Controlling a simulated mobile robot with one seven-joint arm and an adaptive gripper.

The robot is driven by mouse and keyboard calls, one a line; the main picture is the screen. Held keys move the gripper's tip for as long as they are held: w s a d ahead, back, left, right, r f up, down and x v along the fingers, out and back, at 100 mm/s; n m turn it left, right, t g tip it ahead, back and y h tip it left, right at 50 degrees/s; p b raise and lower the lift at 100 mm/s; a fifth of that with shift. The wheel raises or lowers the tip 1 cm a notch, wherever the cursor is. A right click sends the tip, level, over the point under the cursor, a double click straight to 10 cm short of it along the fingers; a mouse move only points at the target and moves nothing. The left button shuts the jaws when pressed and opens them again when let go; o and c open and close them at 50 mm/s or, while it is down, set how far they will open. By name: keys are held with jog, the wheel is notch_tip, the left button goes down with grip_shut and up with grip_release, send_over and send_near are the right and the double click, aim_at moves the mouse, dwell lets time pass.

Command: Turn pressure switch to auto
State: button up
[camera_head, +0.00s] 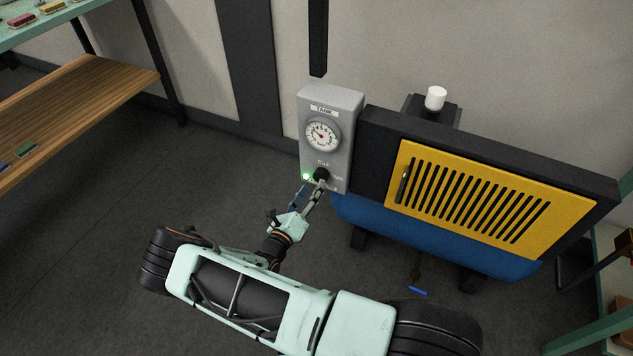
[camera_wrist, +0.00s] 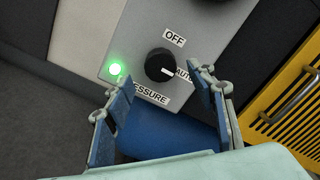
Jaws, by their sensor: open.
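The pressure switch is a round black knob (camera_wrist: 160,65) on the grey panel, and it also shows in the head view (camera_head: 321,174). Its white pointer mark points toward the AUTO label (camera_wrist: 184,75), which a finger partly covers. The OFF label (camera_wrist: 174,38) is above the knob, and a partly hidden PRESSURE label (camera_wrist: 150,94) is below. My gripper (camera_wrist: 165,88) is open, with one finger on each side just below the knob. In the head view my gripper (camera_head: 317,190) is at the panel's lower edge. Contact with the knob cannot be told.
A green light (camera_wrist: 115,69) glows left of the knob. The grey box (camera_head: 341,112) carries a dial gauge (camera_head: 321,134). A blue tank (camera_head: 440,240) with a yellow slotted cover (camera_head: 470,200) stands to the right. Wooden shelving (camera_head: 75,110) is at left; floor between is clear.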

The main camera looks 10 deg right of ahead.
jog(key=v, duration=0.7)
dwell(0.3)
